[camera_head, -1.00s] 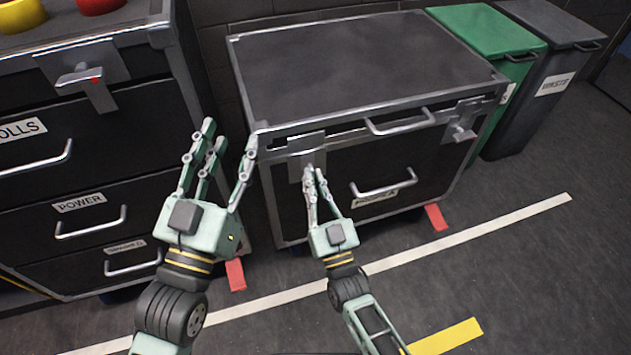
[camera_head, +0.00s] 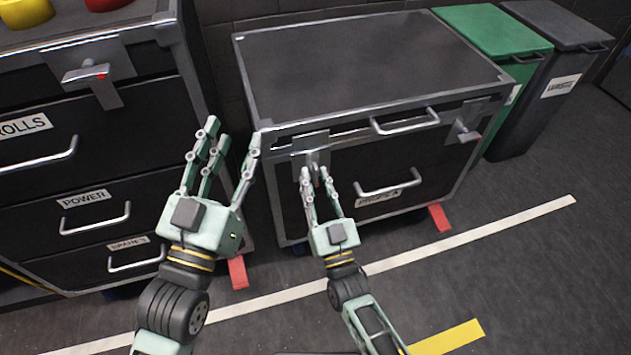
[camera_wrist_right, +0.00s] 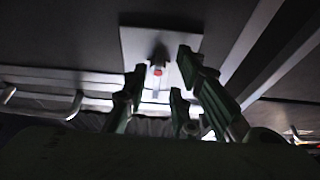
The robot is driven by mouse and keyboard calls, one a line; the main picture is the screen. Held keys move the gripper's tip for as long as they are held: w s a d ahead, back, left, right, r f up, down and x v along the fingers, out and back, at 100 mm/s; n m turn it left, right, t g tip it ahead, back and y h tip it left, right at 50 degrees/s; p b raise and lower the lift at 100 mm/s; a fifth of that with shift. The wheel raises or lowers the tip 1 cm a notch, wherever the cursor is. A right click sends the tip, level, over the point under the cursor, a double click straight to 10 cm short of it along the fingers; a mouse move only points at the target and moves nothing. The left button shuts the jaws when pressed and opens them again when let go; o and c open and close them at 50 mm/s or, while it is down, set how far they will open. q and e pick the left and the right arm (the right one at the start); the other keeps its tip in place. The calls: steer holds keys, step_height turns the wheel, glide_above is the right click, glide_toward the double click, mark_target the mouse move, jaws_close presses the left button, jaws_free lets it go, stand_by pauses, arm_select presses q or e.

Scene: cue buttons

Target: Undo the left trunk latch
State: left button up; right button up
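The trunk (camera_head: 370,70) is a black case with metal edges. Its left latch (camera_head: 312,140) is a metal plate with a small handle on the front, partly hidden by my right gripper (camera_head: 316,180). That gripper is at the latch from below, its fingers spread apart; I cannot tell whether they touch the handle. In the right wrist view, the left latch plate (camera_wrist_right: 136,45) lies beyond the spread fingers (camera_wrist_right: 160,90), its handle showing a red mark. My left gripper (camera_head: 222,155) is open and empty, left of the trunk. The trunk's right latch (camera_head: 468,124) is clear of both grippers.
A black drawer cabinet (camera_head: 90,165) with its own latch (camera_head: 92,75) stands at left, close to my left gripper. Green (camera_head: 490,35) and dark grey (camera_head: 545,30) bins stand right of the trunk. The floor in front is open, with white and yellow tape.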

steer(key=v, duration=1.2)
steer(key=shift+r, duration=0.1)
